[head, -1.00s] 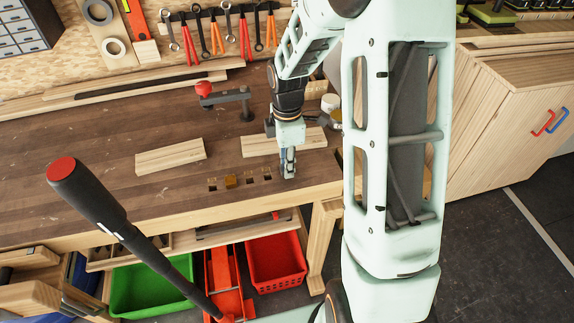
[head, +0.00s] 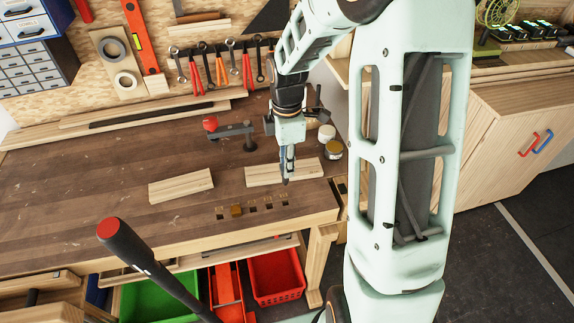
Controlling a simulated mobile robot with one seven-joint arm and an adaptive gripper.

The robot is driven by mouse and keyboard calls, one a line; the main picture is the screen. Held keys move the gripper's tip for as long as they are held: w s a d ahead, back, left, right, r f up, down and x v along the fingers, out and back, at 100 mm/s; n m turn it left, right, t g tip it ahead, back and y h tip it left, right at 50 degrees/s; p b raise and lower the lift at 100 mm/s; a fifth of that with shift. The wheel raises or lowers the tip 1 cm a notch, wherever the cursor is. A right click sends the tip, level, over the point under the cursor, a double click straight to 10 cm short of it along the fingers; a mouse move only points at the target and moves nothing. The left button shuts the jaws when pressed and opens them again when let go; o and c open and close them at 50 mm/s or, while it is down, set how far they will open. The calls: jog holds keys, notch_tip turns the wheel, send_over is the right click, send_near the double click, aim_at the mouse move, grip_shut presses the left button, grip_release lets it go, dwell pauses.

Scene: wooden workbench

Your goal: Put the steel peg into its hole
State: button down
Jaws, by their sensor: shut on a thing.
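My gripper (head: 287,172) points down over the workbench (head: 120,215), near the right end of a row of small dark square holes (head: 253,207). It is shut on a thin piece, taken as the steel peg (head: 285,181). Only its lower tip shows below the fingers, small and dark. The tip looks above the bench, apart from the holes. A brown block (head: 236,210) sits at the second position from the left in the row. Which hole fits the peg I cannot tell.
Two light wooden boards (head: 181,186) lie behind the holes; one is just behind my gripper. A red-knobbed clamp (head: 230,130) and small jars (head: 332,149) stand farther back. A black red-capped handle (head: 125,245) crosses the lower left foreground. The bench front is mostly clear.

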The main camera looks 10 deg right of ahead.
notch_tip(320, 180, up, 11)
jog(key=shift+f, duration=0.2)
dwell(0.9)
jog(key=shift+f, duration=0.1)
